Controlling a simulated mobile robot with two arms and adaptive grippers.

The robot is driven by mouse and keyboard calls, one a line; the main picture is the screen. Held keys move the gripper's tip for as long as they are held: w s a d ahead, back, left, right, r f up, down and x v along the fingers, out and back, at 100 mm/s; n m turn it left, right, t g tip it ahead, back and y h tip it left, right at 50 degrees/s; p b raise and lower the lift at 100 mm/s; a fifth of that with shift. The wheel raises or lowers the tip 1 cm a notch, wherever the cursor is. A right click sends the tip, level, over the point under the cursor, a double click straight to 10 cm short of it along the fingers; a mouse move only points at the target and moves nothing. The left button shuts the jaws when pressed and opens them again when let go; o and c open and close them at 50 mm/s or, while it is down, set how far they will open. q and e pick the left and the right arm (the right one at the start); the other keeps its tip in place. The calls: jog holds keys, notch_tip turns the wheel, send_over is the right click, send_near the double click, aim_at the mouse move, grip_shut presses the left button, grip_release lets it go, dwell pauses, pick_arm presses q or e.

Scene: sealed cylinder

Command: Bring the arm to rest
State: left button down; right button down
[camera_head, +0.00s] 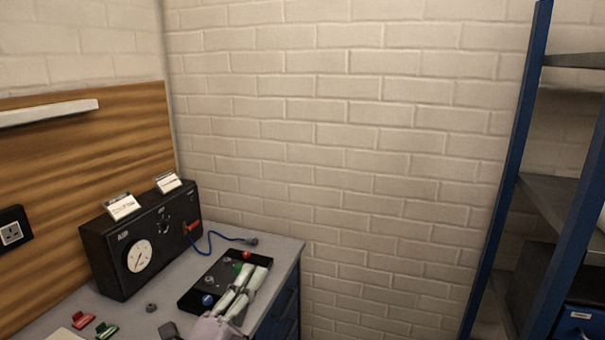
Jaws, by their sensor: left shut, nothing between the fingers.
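My left gripper (241,294) is at the bottom centre, over the black tray (190,300) on the grey worktop. It is shut with nothing held. Its pale lilac body (213,328) is cut off by the lower edge of the picture. Pale, greenish long shapes lie along the tray's right side, and I cannot tell clearly where my fingers end and any tray contents begin. My right gripper is not in view.
A black box with a gauge (140,256) stands at the back left, a blue cable (215,236) running from it. Red (83,320) and green (107,330) small pieces lie at front left. A blue-framed shelf (510,175) stands at the right, beyond the worktop's edge.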

pick_arm(q)
jog(key=s+a+f+n+g+y, duration=0.3)
jog(key=a+f+n, duration=0.15)
jog(key=f, duration=0.25)
jog(key=s+a+f+n+g+y, duration=0.25)
jog(key=f+n+y, duration=0.2)
jog(key=f, duration=0.25)
jog(key=s+a+f+n+g+y, duration=0.2)
jog(key=s+a+f+n+g, duration=0.15)
jog(key=f+n, duration=0.3)
jog(key=s+a+f+n+g, duration=0.1)
jog(key=s+f+n+g, duration=0.1)
jog(key=s+f+g, duration=0.5)
jog(key=s+f+n+g, duration=0.15)
jog(key=s+f, duration=0.35)
jog(key=s, duration=0.6)
notch_tip(320, 180, down, 33)
jog(key=s+b, duration=0.3)
jog(key=b, duration=0.3)
jog(key=s+a+f+g+b, duration=0.2)
jog(key=s+a+f+b, duration=0.1)
jog(key=s+f, duration=1.2)
notch_tip(320, 180, down, 4)
jog(key=shift+s+a+f+b, duration=0.1)
jog(key=shift+s+a+b, duration=0.05)
jog(key=shift+s+b, duration=0.3)
